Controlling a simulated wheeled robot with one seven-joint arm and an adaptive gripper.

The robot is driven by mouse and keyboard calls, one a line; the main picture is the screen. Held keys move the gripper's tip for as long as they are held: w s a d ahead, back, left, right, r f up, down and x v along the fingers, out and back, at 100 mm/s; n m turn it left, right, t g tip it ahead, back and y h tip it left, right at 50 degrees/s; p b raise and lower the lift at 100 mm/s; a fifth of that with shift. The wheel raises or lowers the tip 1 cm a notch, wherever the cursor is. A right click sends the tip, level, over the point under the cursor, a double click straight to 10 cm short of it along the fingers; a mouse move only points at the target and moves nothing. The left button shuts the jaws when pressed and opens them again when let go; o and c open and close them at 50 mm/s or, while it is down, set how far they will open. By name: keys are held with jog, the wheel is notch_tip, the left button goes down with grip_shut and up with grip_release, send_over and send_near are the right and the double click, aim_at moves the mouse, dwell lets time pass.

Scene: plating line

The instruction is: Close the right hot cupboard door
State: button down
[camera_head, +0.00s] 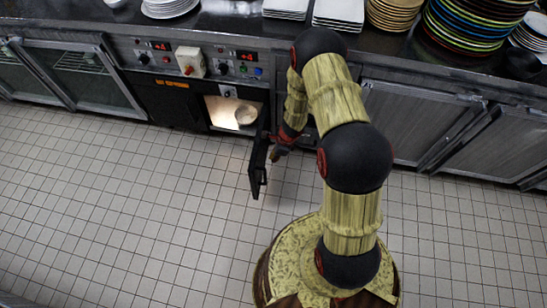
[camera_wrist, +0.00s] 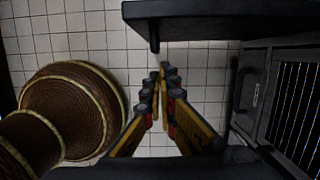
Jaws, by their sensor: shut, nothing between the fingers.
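The right hot cupboard door (camera_head: 257,168) is black and stands swung out from the counter front, at about a right angle, at the right side of its lit opening (camera_head: 220,112). A pale round dish (camera_head: 245,116) is inside. In the wrist view the door (camera_wrist: 225,20) is a dark slab across the top, beyond my fingertips. My gripper (camera_head: 276,156) is just right of the door, on its outer side; I cannot tell whether it touches. In the wrist view my gripper's (camera_wrist: 161,72) fingers are together and empty.
A closed black door (camera_head: 172,102) is left of the opening. Control panels (camera_head: 195,62) are above. A cabinet front with a handle (camera_wrist: 245,90) is at right in the wrist view. Plates (camera_head: 470,25) stand on the counter. The tiled floor (camera_head: 130,210) in front is clear.

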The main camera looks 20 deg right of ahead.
jog(key=shift+w+a+f+b, duration=0.5)
jog(key=shift+a+f, duration=0.25)
jog(key=shift+f, duration=0.25)
jog(key=shift+w+a+f+b, duration=0.5)
jog(key=shift+a+f, duration=0.3)
jog(key=shift+f, duration=0.25)
jog(key=shift+w+a+f+b, duration=0.45)
jog(key=shift+a+f, duration=0.3)
jog(key=shift+f, duration=0.25)
jog(key=shift+w+a, duration=0.1)
jog(key=shift+a, duration=0.05)
